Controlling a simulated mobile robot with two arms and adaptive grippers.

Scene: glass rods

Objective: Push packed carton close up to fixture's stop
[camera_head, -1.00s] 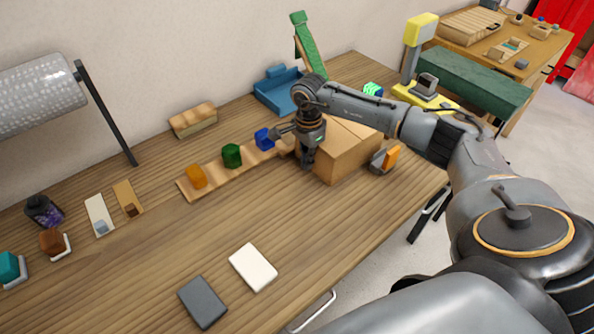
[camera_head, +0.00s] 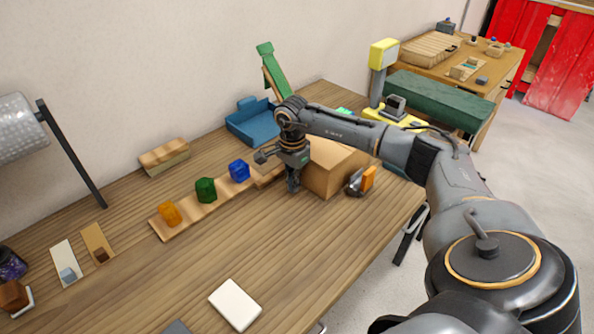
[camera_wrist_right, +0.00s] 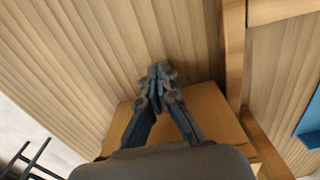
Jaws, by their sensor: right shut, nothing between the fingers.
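The brown packed carton (camera_head: 336,168) stands near the right end of the table in the head view. My right gripper (camera_head: 293,187) points down at the carton's left side, with its fingers shut and empty. In the right wrist view the shut fingertips (camera_wrist_right: 157,75) lie beside the carton (camera_wrist_right: 205,108), whose top is partly hidden by the hand. Whether they touch it I cannot tell. Wooden bars of what looks like the fixture (camera_wrist_right: 235,60) run along the carton's right side there. The stop is not clearly seen. My left gripper is not in view.
A wooden strip with orange (camera_head: 169,213), green (camera_head: 205,190) and blue (camera_head: 239,171) blocks lies left of my gripper. A blue tray (camera_head: 252,128) is behind. A grey holder with an orange piece (camera_head: 369,178) sits right of the carton.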

